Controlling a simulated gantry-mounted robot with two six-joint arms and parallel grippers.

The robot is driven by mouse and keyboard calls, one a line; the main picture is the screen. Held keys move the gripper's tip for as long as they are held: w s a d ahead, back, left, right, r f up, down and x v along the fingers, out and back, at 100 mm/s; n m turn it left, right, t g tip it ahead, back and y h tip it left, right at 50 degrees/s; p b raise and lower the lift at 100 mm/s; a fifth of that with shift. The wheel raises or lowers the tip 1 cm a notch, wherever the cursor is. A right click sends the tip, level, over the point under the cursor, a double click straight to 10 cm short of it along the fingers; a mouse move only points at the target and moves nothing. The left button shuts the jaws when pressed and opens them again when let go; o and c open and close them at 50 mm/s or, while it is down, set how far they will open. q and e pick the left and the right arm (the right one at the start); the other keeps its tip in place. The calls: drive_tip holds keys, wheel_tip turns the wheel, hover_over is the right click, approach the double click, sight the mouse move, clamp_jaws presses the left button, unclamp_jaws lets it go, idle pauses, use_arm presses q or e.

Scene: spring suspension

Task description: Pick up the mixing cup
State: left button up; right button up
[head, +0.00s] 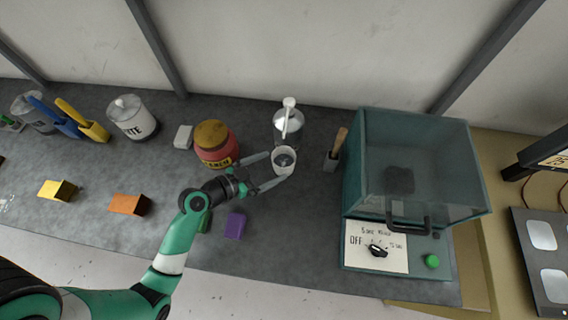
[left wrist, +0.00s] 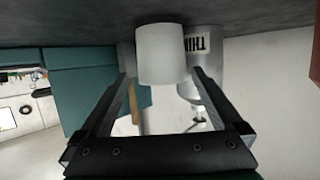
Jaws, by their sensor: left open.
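The mixing cup (head: 284,158) is a small white cup with a dark inside. It stands upright on the grey workbench in front of a silver pump can (head: 289,127). My left gripper (head: 279,167) is open, with its two fingers reaching to either side of the cup. In the left wrist view the white cup (left wrist: 161,52) shows between the fingertips (left wrist: 158,74), with a gap beside each finger. I cannot tell whether either finger touches it. My right gripper is not in view.
A red jar (head: 214,151) stands left of the cup. A brush holder (head: 331,162) stands to its right, before a teal glass-lidded box (head: 412,185). A purple block (head: 235,226) and an orange block (head: 128,204) lie nearer the front. The bench right of the purple block is clear.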

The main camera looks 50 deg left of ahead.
sight(293, 152)
use_arm(q)
drive_tip(key=x, duration=0.6)
drive_tip(key=shift+a+r, duration=0.1)
drive_tip(key=shift+a, duration=0.05)
drive_tip(key=c, duration=1.5)
drive_tip(key=shift+r, duration=0.1)
drive_tip(key=shift+r+p, duration=0.3)
drive_tip(key=shift+r, duration=0.85)
drive_tip(key=shift+s+d+r+p, duration=0.9)
drive_tip(key=shift+s+d+r, duration=0.5)
drive_tip(key=shift+s+r, duration=0.4)
drive_tip(key=shift+s+d+r+p, duration=0.85)
drive_tip(key=shift+s+d+r, duration=0.6)
drive_tip(key=shift+s+r, duration=0.4)
drive_tip(key=shift+s+d+r+p, duration=0.9)
drive_tip(key=shift+s+d+r, duration=0.5)
drive_tip(key=shift+s+r, duration=0.4)
drive_tip(key=shift+s+f, duration=0.1)
drive_tip(key=shift+s, duration=0.05)
